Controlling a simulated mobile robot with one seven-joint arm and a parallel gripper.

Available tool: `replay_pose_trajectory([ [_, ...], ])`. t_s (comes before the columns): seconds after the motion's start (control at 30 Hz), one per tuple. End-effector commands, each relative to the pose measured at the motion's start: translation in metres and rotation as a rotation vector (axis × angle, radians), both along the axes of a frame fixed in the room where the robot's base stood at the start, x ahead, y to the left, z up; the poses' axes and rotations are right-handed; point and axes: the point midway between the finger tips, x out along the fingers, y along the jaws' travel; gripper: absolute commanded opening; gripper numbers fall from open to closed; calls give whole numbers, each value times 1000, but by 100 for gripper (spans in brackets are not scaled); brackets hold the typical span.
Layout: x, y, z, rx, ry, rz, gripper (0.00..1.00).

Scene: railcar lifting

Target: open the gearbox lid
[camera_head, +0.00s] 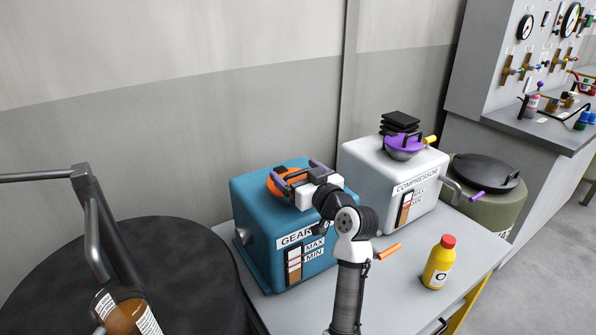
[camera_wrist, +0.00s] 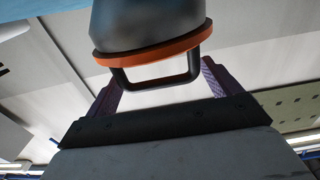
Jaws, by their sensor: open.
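The blue gearbox (camera_head: 258,215) stands on the grey table, its label partly hidden by my arm. Its round orange lid (camera_head: 274,185) is on top, partly covered by my gripper (camera_head: 298,173). The wrist view shows the lid's orange rim (camera_wrist: 150,54) against a dark rounded part, with a dark loop handle (camera_wrist: 157,85) projecting from it. My gripper (camera_wrist: 160,88) is open, with one purple finger on each side of the handle. A gap shows between the handle and each finger. In the head view the lid's seat is hidden.
A white compressor (camera_head: 382,165) with a purple-topped cap (camera_head: 404,143) stands right of the gearbox. A yellow bottle with a red cap (camera_head: 439,262) stands on the table (camera_head: 400,285) at the front right. A green drum (camera_head: 482,203) is farther right. A dark round-topped drum (camera_head: 180,265) is at left.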

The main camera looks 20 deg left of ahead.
Motion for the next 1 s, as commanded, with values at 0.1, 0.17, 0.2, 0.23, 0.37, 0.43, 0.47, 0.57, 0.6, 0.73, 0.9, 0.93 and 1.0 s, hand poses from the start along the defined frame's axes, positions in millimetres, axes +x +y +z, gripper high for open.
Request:
replay_pose_trajectory([
  [0.1, 0, 0, 0, 0, 0, 0, 89],
  [0.17, 0, 0, 0, 0, 0, 0, 89],
  [0.2, 0, 0, 0, 0, 0, 0, 84],
  [0.23, 0, 0, 0, 0, 0, 0, 80],
  [0.37, 0, 0, 0, 0, 0, 0, 63],
  [0.43, 0, 0, 0, 0, 0, 0, 54],
  [0.47, 0, 0, 0, 0, 0, 0, 50],
  [0.57, 0, 0, 0, 0, 0, 0, 37],
  [0.6, 0, 0, 0, 0, 0, 0, 32],
  [0.73, 0, 0, 0, 0, 0, 0, 27],
  [0.9, 3, 0, 3, 1, -1, -1, 27],
  [0.93, 4, 0, 4, 1, -1, -1, 27],
  [1.0, 5, 0, 5, 2, -1, -1, 27],
])
